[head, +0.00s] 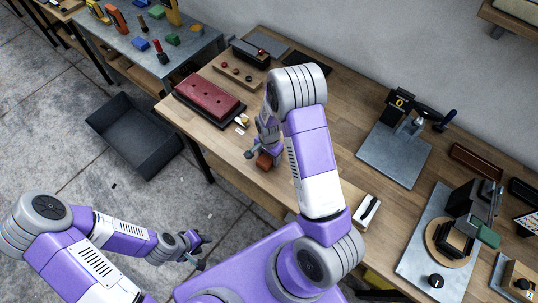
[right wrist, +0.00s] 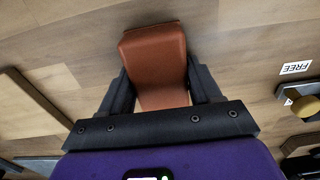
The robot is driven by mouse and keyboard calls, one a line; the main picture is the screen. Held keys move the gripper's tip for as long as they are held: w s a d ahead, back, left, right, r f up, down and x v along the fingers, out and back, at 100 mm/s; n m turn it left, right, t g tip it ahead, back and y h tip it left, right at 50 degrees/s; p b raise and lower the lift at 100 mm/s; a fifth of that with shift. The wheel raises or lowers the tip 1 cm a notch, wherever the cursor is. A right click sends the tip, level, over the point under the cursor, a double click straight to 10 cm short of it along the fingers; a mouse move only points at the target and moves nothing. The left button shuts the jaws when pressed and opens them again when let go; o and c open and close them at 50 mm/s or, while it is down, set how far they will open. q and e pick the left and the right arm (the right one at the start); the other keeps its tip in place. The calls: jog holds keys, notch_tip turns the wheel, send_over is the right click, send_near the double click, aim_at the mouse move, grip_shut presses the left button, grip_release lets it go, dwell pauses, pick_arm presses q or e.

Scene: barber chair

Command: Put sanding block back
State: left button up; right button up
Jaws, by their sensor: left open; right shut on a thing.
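The sanding block appears to be the reddish-brown block (head: 264,161) low over or on the wooden bench, near its front edge. My right gripper (head: 262,152) is shut on it; my forearm hides part of the hand. In the right wrist view the block (right wrist: 154,58) sits between the two dark fingers of my right gripper (right wrist: 162,92), with a paler lower part. I cannot tell whether it touches the bench. My left gripper (head: 197,248) is open and empty, low at the left, away from the bench.
A "FREE" label (right wrist: 296,68) is near a yellow knob (right wrist: 306,106). A press (head: 395,150) stands right. A grey bin (head: 135,136) is on the floor.

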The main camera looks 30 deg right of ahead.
jog(key=o, duration=1)
jog(key=shift+f, duration=0.1)
jog(key=shift+r+p, duration=0.25)
jog(key=shift+p, duration=0.05)
notch_tip(320, 180, up, 12)
jog(key=shift+f+p, duration=0.1)
jog(key=shift+p, duration=0.35)
